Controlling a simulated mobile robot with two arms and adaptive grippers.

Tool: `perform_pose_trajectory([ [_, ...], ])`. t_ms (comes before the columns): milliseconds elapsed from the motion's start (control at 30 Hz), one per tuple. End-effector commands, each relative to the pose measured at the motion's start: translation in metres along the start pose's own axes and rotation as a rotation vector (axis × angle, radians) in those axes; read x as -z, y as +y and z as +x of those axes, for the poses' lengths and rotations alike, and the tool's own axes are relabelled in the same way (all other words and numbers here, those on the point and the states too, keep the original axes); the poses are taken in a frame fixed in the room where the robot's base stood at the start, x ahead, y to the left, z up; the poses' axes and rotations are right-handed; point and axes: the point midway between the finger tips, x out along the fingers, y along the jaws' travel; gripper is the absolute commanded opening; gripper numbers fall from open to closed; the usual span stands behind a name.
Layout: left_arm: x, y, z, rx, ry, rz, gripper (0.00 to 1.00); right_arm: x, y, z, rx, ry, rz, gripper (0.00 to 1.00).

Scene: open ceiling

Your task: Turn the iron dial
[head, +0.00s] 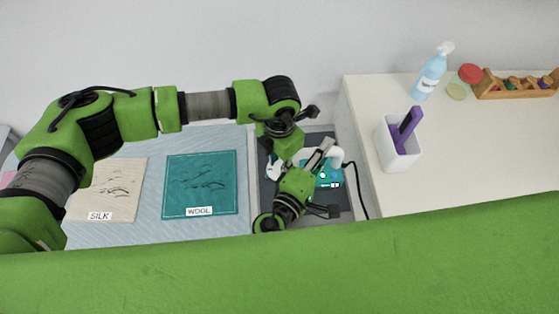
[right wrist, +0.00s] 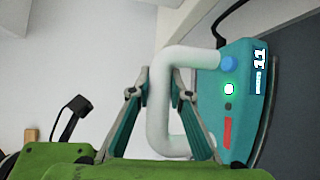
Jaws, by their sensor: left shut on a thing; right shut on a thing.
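The teal iron (head: 330,176) with a white handle (head: 335,154) is over the dark grey panel between bed-like surface and counter. In the right wrist view, its teal body (right wrist: 238,105) shows a lit display, a blue round knob (right wrist: 228,63), a glowing green-white button (right wrist: 229,89) and a red strip. I cannot tell which one is the dial. My right gripper (right wrist: 160,100) is shut on the white handle; it also shows in the head view (head: 322,157). My left gripper (head: 275,158) points down left of it, shut at a small white thing (head: 273,169), mostly hidden.
Wool (head: 200,180) and silk (head: 112,190) cloths lie on the pale blue surface at left. A white holder (head: 398,150) with a purple-handled tool, a spray bottle (head: 431,75) and a wooden rack (head: 515,86) stand on the counter. A black cord runs beside the iron.

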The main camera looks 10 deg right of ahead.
Motion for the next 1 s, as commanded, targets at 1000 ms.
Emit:
perform_pose_trajectory([
  [1000,-0.0003,0.0001,-0.0005,-0.001,0.000,0.387,0.40,-0.0006,-0.0016,0.0001,0.003,-0.001,-0.002,0.00],
])
